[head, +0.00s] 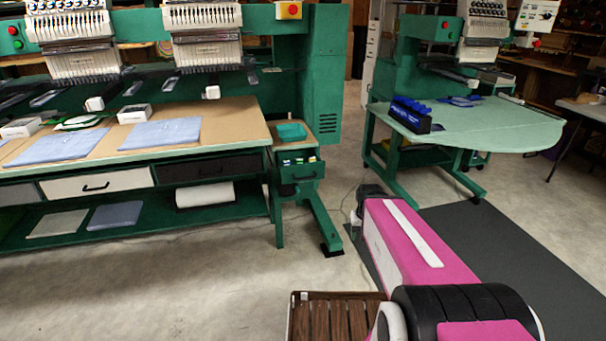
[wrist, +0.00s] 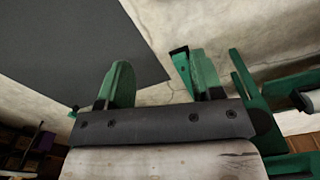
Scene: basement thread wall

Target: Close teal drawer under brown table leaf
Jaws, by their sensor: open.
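The teal drawer (head: 301,170) sits under the small brown table leaf (head: 306,140) at the right end of the long green machine table. It stands pulled out, and small items show in its open top. A dark handle is on its front. My gripper (wrist: 163,80) is open in the wrist view, its two green fingers wide apart with nothing between them. In the head view the end of my pink arm is to the right of the drawer and lower in the picture, apart from it. I cannot make out the drawer for sure in the wrist view.
A teal tray (head: 291,132) sits on the leaf. A green table leg and foot (head: 322,225) stand below the drawer. A pale green table (head: 470,125) is at the right. A slatted brown surface (head: 333,318) is near the front. Concrete floor (head: 200,275) is clear at left.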

